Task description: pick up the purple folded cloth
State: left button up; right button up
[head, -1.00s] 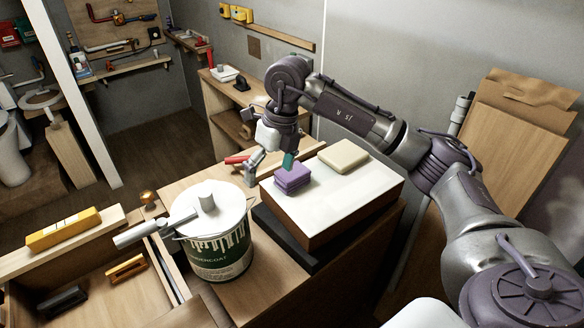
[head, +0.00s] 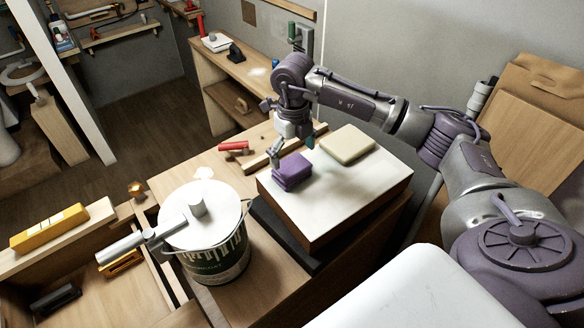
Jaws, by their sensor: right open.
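The purple folded cloth (head: 292,171) lies near the left corner of a white-topped wooden block (head: 330,196) on the workbench. My right gripper (head: 293,146) points down at the cloth's far side. Its fingers are apart, one by the cloth's far left edge and the other behind it to the right. The gripper is empty, and I cannot tell whether a finger touches the cloth. My left gripper is out of view.
A beige folded cloth (head: 347,144) lies on the same block, right of the purple one. A paint can (head: 214,262) with a tool across its lid stands to the left. A red-handled tool (head: 233,147) lies behind. A yellow level (head: 48,227) is at far left.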

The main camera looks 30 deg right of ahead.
aim_at(292, 165)
notch_tip(292, 165, down, 2)
jog(key=shift+a+p, duration=0.15)
jog(key=shift+p, duration=0.7)
notch_tip(292, 165, down, 2)
jog(key=shift+w+f, duration=0.15)
jog(key=shift+f, duration=0.2)
jog(key=c, duration=0.7)
jog(key=shift+c, duration=0.5)
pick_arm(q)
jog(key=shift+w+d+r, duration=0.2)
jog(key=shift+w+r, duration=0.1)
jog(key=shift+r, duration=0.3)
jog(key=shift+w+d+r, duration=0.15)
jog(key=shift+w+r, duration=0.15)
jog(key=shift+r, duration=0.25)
pick_arm(e)
jog(key=shift+r, duration=0.1)
